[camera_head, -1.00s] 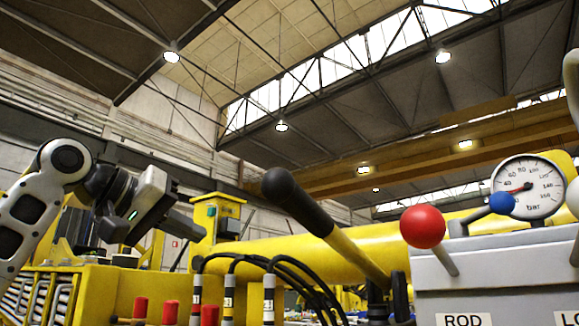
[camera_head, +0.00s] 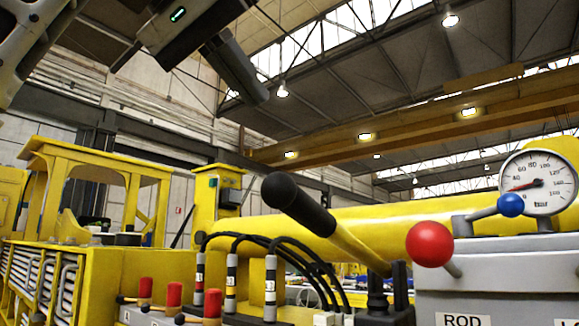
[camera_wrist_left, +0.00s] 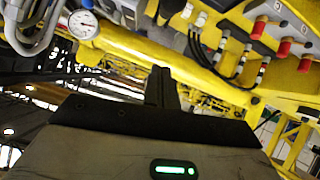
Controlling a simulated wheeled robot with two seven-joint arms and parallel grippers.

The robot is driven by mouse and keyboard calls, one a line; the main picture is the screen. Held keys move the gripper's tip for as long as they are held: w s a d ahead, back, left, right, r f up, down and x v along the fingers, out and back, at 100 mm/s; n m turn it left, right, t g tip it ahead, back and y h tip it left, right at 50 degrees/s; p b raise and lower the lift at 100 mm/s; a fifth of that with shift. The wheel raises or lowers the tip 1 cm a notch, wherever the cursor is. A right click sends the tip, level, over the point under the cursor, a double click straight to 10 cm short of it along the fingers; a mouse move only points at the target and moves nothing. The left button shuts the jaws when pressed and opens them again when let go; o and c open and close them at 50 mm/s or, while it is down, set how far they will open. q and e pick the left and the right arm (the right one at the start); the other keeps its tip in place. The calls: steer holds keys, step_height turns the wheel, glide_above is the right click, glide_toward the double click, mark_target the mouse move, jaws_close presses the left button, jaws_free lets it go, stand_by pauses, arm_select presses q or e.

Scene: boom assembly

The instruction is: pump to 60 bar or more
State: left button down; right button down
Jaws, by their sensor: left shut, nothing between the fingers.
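The pump lever (camera_head: 345,245) is yellow with a black grip (camera_head: 297,203) and leans up to the left in the head view. The round pressure gauge (camera_head: 538,183) sits on the grey box at the right; its red needle points left, low on the scale, below the 40 mark. The gauge also shows in the left wrist view (camera_wrist_left: 83,25). My left gripper (camera_head: 258,93) is high at the upper left, above and left of the black grip, apart from it. Its fingers are together and empty, as in the left wrist view (camera_wrist_left: 161,88). My right gripper is out of view.
A red knob (camera_head: 430,243) and a blue knob (camera_head: 511,205) stand on levers by the grey box (camera_head: 500,275). The yellow boom (camera_head: 390,212) runs behind the lever.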

arm_select(q)
steer(key=x, duration=0.9)
steer(key=shift+s+f, duration=0.2)
steer(key=shift+f, duration=0.3)
steer(key=shift+s+f, duration=0.15)
steer(key=shift+f, duration=0.4)
steer(key=shift+s+a+f, duration=0.1)
steer(key=shift+s+f, duration=0.1)
steer(key=shift+f, duration=0.1)
steer(key=shift+s+f, duration=0.2)
steer(key=shift+f, duration=0.35)
